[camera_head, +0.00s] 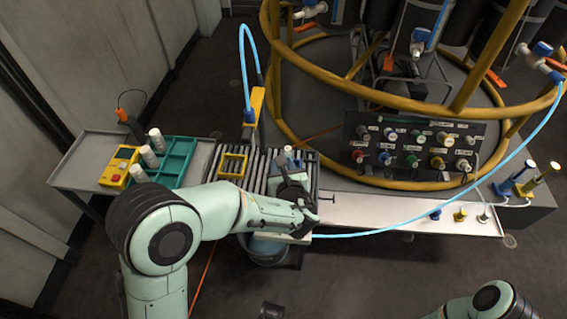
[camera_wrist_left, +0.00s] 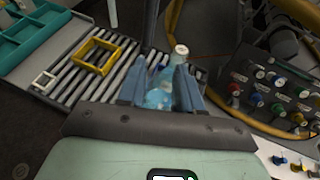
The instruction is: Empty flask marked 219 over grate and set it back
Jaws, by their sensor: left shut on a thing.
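My left gripper (camera_head: 290,168) is shut on a clear, bluish flask with a white cap (camera_head: 289,152), at the right end of the slatted grate (camera_head: 262,168). In the left wrist view the flask (camera_wrist_left: 158,97) sits between the two grey-blue fingers of my left gripper (camera_wrist_left: 160,88), its neck and cap leaning up and right. The grate (camera_wrist_left: 98,85) lies behind and to the left there. I cannot read any marking on the flask, nor tell whether its cap is on tight or how high it is held. My right gripper is out of view.
A yellow square frame (camera_head: 232,166) lies on the grate. Left of it, a teal rack (camera_head: 175,165) holds white-capped bottles beside a yellow box with a red button (camera_head: 118,168). A valve panel (camera_head: 415,145) and yellow tubular rings (camera_head: 400,103) stand right. A blue hose (camera_head: 440,222) crosses the pale shelf (camera_head: 370,212).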

